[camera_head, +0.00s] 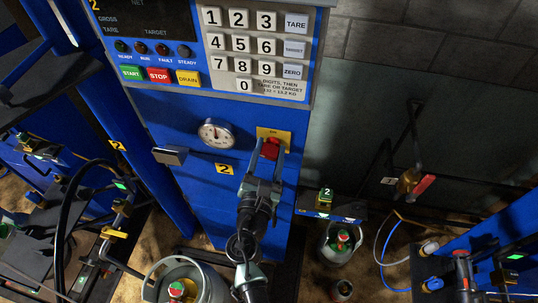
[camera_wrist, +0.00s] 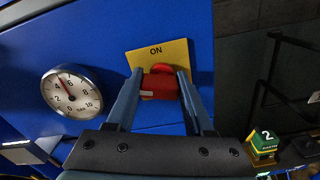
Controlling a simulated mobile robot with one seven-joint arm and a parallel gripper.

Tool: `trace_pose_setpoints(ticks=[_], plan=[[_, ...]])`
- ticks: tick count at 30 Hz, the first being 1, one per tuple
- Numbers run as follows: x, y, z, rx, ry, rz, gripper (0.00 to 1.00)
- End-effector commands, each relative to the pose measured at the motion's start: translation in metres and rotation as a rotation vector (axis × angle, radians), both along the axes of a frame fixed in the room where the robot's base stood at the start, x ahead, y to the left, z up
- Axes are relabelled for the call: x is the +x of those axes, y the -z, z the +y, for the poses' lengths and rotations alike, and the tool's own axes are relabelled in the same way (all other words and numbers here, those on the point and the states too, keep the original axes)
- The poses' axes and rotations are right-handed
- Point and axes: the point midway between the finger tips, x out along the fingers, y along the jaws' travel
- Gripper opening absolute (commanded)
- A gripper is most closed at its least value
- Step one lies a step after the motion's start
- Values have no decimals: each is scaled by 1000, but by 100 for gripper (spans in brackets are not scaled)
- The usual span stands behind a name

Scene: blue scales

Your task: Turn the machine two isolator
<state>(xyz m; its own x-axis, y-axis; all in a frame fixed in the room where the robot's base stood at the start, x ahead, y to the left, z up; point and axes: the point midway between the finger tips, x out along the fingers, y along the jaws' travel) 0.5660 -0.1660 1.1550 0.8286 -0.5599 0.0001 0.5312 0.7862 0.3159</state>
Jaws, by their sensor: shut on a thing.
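The machine two isolator is a red knob (camera_wrist: 160,86) on a yellow plate (camera_wrist: 178,50) marked ON at its top. It sits on the front of a blue cabinet (camera_head: 185,118) labelled 2. My gripper (camera_wrist: 157,76) has one finger on each side of the knob and is shut on it. A small white mark shows at the knob's lower left in the wrist view. In the head view the red knob (camera_head: 270,149) is partly hidden by my fingers. Any lettering lower on the plate is hidden.
A round gauge (camera_head: 216,133) is left of the isolator. A keypad (camera_head: 252,50) and coloured buttons (camera_head: 160,75) are above. A grey cylinder (camera_head: 340,243) with a green-and-red top stands at right below a green block (camera_head: 325,196) marked 2. Hoses and a red-handled valve (camera_head: 424,186) are further right.

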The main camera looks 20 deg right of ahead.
Motion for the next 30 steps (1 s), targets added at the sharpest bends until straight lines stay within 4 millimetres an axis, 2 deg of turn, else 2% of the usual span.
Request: trace_pose_setpoints(ticks=[1,30], plan=[[-1,5,0,38,0,-27,0],[-3,5,-3,792,-1,-536,0]])
